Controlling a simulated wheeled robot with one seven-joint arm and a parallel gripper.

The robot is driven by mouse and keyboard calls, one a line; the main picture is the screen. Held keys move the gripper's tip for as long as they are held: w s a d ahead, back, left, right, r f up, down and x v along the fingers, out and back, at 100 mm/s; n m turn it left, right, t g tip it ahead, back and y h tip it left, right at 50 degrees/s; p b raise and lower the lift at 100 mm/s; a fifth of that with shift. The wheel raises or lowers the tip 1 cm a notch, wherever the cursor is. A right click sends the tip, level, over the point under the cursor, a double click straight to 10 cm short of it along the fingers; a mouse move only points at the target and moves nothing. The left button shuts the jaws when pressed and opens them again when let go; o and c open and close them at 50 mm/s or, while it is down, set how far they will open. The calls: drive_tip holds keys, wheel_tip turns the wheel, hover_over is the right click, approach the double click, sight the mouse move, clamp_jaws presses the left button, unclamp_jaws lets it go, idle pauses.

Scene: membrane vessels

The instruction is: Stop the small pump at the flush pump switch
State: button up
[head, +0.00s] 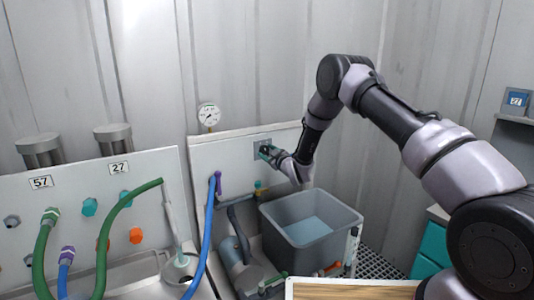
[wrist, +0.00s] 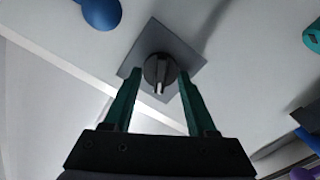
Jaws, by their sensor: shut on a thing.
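The flush pump switch is a dark round knob (wrist: 160,69) on a grey square plate (wrist: 188,48), seen in the wrist view. In the head view its plate (head: 262,138) is on the white panel, left of the arm's end. My gripper (wrist: 160,78) has its green fingers on either side of the knob and is shut on it. The head view also shows my gripper (head: 269,153) at the plate, hiding most of the knob. A grey-blue rounded body (head: 240,268), perhaps the small pump, sits low beside the grey tank.
The open grey tank (head: 345,222) with water stands below my arm. A pressure gauge (head: 209,115) tops the white panel (head: 225,157). A blue hose (head: 205,240) and green hoses (head: 103,245) run at left. A teal cabinet (head: 430,245) stands at right.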

drive_tip(key=o, duration=1.3)
drive_tip(key=shift+o, duration=0.2)
drive_tip(key=shift+s, duration=0.1)
drive_tip(key=v, duration=1)
drive_tip(key=shift+s+d, duration=0.25)
